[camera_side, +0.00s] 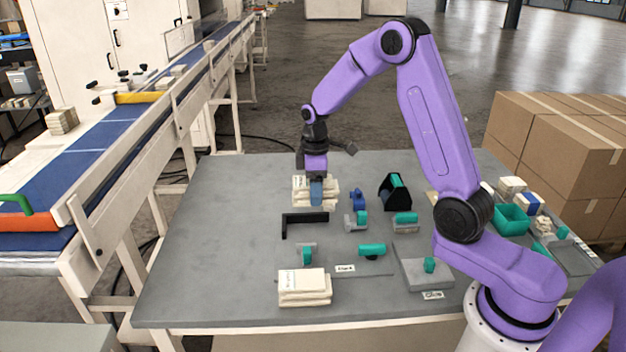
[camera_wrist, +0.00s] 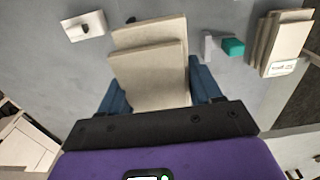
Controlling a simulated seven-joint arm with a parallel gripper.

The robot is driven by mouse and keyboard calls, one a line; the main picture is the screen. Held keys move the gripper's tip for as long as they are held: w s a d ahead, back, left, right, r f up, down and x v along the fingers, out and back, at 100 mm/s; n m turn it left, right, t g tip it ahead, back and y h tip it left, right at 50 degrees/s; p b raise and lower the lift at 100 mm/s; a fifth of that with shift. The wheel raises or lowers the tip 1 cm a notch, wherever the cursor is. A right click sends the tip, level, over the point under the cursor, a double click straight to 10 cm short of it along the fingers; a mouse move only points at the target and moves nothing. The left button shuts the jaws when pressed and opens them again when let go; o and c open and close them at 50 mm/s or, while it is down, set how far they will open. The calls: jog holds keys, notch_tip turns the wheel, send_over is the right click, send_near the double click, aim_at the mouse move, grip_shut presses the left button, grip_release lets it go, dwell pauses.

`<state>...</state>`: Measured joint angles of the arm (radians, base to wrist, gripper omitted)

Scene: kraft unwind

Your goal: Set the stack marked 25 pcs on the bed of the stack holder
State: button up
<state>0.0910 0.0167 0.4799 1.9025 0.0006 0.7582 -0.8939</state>
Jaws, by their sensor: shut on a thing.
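My gripper (camera_side: 316,192) points down over the back middle of the grey table. Its blue fingers are shut on a cream paper stack (camera_side: 301,192), one on each side. In the wrist view the held stack (camera_wrist: 150,65) lies between the fingers, its layers slightly stepped. I cannot tell whether it is clear of the table. A second cream stack (camera_side: 305,289) with a small label lies at the front of the table. I cannot read 25 pcs on either stack. A black angled bracket (camera_side: 303,220) is just in front of the held stack; I cannot tell whether it belongs to the stack holder.
Small grey-and-teal fixtures (camera_side: 356,221) stand right of the bracket, with a black-and-teal piece (camera_side: 395,190) behind. A grey block with a teal knob (camera_side: 425,270) is front right. A teal bin (camera_side: 512,218) stands at the right. The table's left side is clear.

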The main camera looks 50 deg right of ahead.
jog(key=f, duration=0.1)
jog(key=a+f, duration=0.1)
jog(key=shift+s+a+f, duration=0.2)
jog(key=shift+a+f, duration=0.1)
jog(key=shift+f, duration=2.35)
jog(key=shift+f, duration=1.5)
dwell(0.5)
jog(key=o, duration=1.2)
jog(key=shift+w, duration=0.1)
jog(key=shift+o, duration=0.4)
jog(key=shift+d, duration=0.1)
jog(key=shift+r, duration=0.1)
jog(key=shift+w+d+r, duration=0.1)
jog(key=shift+w+r, duration=0.1)
jog(key=shift+r, duration=0.9)
jog(key=shift+s+a+r, duration=0.1)
jog(key=shift+s+r, duration=0.05)
jog(key=shift+r, duration=1.3)
jog(key=shift+s+a+r, duration=0.1)
jog(key=shift+r, duration=1.3)
